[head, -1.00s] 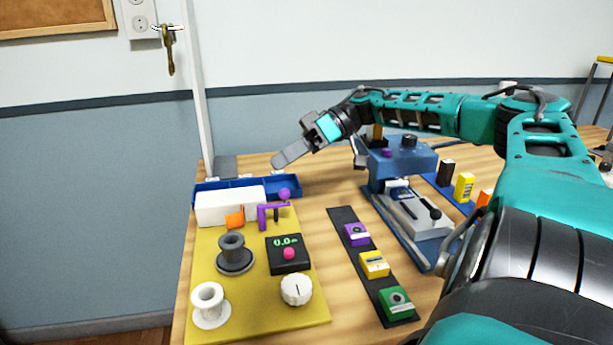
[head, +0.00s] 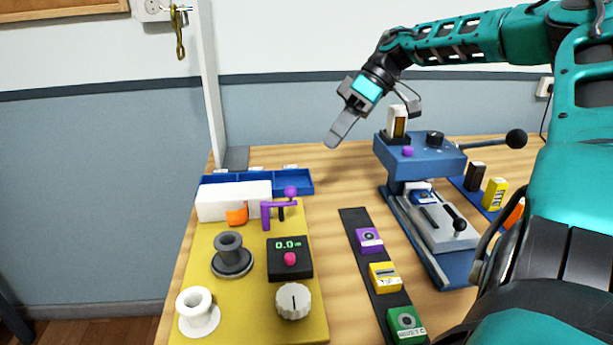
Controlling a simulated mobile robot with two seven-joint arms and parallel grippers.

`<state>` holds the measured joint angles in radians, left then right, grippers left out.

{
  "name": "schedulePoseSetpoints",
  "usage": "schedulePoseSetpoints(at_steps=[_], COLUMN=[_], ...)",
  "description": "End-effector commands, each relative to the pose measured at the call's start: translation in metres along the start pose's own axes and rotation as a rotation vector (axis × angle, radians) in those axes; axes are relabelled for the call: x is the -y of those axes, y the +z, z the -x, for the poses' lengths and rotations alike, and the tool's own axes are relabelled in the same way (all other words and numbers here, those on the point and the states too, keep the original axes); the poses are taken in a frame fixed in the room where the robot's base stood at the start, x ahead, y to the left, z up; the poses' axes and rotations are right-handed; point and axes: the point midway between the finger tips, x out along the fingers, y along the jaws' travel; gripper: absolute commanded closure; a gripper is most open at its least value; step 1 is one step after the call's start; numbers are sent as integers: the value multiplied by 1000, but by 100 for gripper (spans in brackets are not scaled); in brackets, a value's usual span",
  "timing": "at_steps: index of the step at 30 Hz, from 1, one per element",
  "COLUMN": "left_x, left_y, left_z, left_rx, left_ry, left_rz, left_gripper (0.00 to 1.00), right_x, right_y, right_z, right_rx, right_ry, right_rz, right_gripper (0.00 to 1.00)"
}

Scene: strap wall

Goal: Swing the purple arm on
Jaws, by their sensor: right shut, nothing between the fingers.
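The purple arm (head: 279,204) is a small bracket with a round purple knob at its upper right. It stands at the back right of the yellow board (head: 203,258), beside a white block (head: 233,201) and a small orange piece (head: 237,213). My right gripper (head: 338,135) is shut and empty. It hangs in the air, up and to the right of the purple arm in the picture, apart from it. My left gripper is not in view.
The board also carries a grey spool (head: 230,250), a white spool (head: 197,308), a black display box (head: 289,260) and a white dial (head: 293,301). A blue tray (head: 305,181) lies behind. To the right are a dark strip (head: 352,222) with coloured blocks and a blue press (head: 425,160).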

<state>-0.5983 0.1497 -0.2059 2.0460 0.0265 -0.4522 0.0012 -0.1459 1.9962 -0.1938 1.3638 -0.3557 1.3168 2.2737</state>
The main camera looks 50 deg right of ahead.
Motion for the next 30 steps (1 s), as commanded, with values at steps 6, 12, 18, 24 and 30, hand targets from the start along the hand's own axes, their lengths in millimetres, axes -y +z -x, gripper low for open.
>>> schedulePoseSetpoints(at_steps=[6,12,18,24,30], left_x=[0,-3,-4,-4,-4], left_y=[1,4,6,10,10], left_z=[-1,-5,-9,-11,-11], left_rx=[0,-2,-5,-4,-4], left_ry=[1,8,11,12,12], left_rz=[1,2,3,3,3], left_gripper=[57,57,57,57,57], right_x=[0,-1,-1,-1,0], right_y=[1,2,2,1,0], right_z=[-9,-44,-79,-97,-100], right_rx=[1,3,1,-1,-2], right_ry=[-3,-3,-3,1,1], right_rz=[0,-1,-1,0,0], right_gripper=[100,100,100,100,100])
